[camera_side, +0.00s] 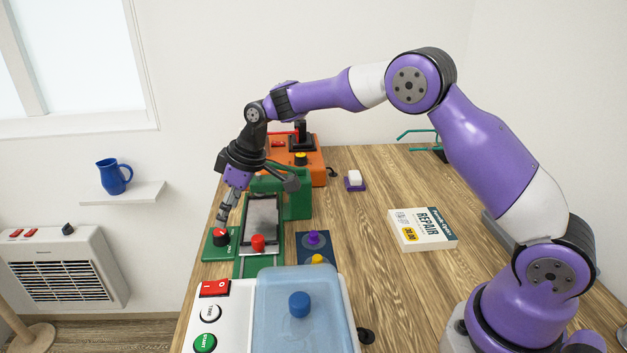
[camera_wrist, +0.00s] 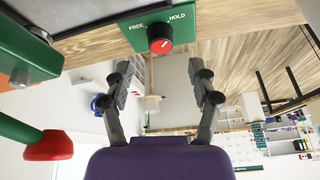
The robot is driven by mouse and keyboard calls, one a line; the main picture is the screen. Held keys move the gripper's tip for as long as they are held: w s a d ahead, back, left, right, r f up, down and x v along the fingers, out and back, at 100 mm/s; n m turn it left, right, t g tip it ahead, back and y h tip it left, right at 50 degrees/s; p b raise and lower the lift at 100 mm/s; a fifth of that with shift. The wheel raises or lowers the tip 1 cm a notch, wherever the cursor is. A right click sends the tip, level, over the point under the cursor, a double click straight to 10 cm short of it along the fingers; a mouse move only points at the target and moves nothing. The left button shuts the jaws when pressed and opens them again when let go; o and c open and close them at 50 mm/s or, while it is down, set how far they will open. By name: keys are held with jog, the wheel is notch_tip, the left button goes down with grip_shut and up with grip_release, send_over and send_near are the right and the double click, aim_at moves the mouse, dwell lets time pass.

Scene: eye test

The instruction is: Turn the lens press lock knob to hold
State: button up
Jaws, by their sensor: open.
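The lock knob (camera_wrist: 160,38) is red on a dark base, on a green plate (camera_wrist: 136,35) lettered FREE and HOLD. A small pale mark shows on the knob, but I cannot tell which word it points to. The knob also shows in the side view (camera_side: 220,236), on the plate left of the green lens press (camera_side: 259,268). My gripper (camera_wrist: 158,72) is open and empty, its two fingers on either side of the knob's line and apart from it in the picture. In the side view my gripper (camera_side: 226,208) is just above the knob.
A red-tipped handle (camera_wrist: 48,146) shows at left in the wrist view; the press's red knob (camera_side: 258,243) stands beside the lock plate. In front is a white machine with a blue lid (camera_side: 300,275). An orange machine (camera_side: 318,170) stands behind. A book (camera_side: 420,230) lies right on open tabletop.

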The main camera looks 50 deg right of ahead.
jog(key=s+d+r+m+h, duration=0.1)
jog(key=s+d+r+m, duration=0.15)
jog(key=s+r, duration=0.75)
jog(key=s+d+r+m+t, duration=0.1)
jog(key=s+d, duration=0.1)
jog(key=s, duration=0.4)
jog(key=s+d+r+m+h, duration=0.1)
jog(key=s+d+m, duration=0.1)
jog(key=s, duration=0.5)
jog(key=shift+s+t, duration=0.3)
jog(key=shift+t, duration=0.1)
jog(key=s, duration=0.1)
jog(key=s+f, duration=0.1)
jog(key=s+m, duration=0.1)
jog(key=shift+d+f+h, duration=0.2)
jog(key=shift+d+h, duration=0.2)
